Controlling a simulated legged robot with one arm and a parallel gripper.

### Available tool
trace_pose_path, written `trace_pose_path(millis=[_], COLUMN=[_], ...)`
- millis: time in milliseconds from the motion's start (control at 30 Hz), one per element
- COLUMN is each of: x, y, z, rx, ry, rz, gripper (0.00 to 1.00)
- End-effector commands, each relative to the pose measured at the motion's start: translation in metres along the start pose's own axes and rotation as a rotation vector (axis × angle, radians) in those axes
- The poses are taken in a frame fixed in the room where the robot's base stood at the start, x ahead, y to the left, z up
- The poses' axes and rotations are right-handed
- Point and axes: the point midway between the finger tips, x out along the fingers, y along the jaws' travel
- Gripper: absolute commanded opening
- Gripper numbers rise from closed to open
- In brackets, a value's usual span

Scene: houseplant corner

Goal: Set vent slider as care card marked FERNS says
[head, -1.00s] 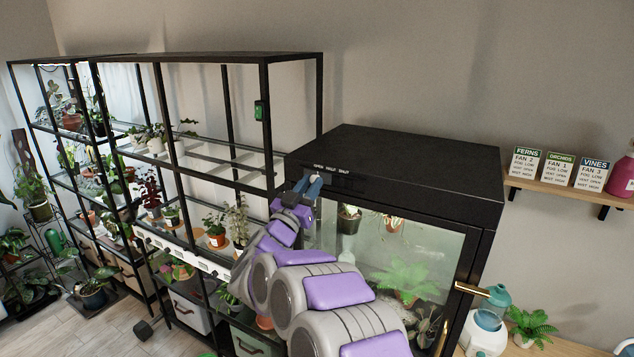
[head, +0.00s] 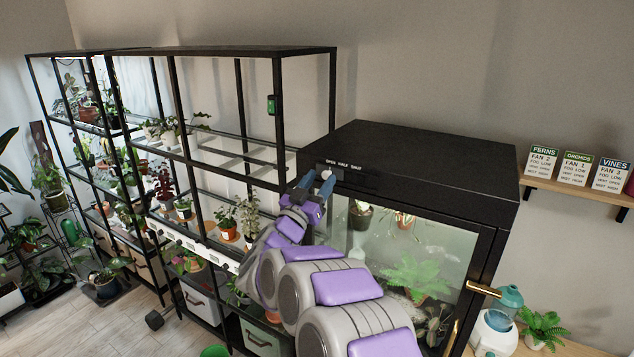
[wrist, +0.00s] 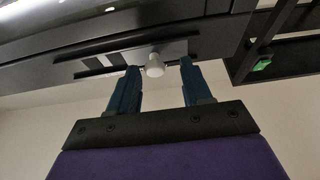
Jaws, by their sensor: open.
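The vent slider's pale knob (head: 326,172) is on the upper front of the black plant cabinet, below the printed OPEN HALF SHUT labels (head: 343,163). It appears toward the OPEN end; its exact setting is unclear. My gripper (head: 318,180) is open at the slider. In the wrist view, the white knob (wrist: 155,66) lies between the spread blue fingers of my gripper (wrist: 160,72), with gaps at both sides. The care card marked FERNS (head: 541,161) stands leftmost on the wall shelf.
ORCHIDS (head: 575,168) and VINES (head: 611,175) cards stand beside the FERNS card. The cabinet's glass door (head: 400,262) has a brass handle (head: 484,289). A black plant rack (head: 250,52) stands close left of the cabinet. Wall space above the cabinet is clear.

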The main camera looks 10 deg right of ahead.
Motion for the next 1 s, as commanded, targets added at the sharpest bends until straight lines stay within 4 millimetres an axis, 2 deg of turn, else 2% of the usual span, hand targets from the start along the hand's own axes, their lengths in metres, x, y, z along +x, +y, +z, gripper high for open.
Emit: trace_pose_path(millis=[700, 833, 1000], x=[-0.145, -0.161, -0.169], y=[-0.006, -0.006, -0.005], z=[0.002, 0.002, 0.002], rx=[-0.004, -0.003, -0.003], ry=[-0.002, -0.001, -0.001], rz=[-0.009, -0.007, -0.006], gripper=[0.49, 0.49, 0.49])
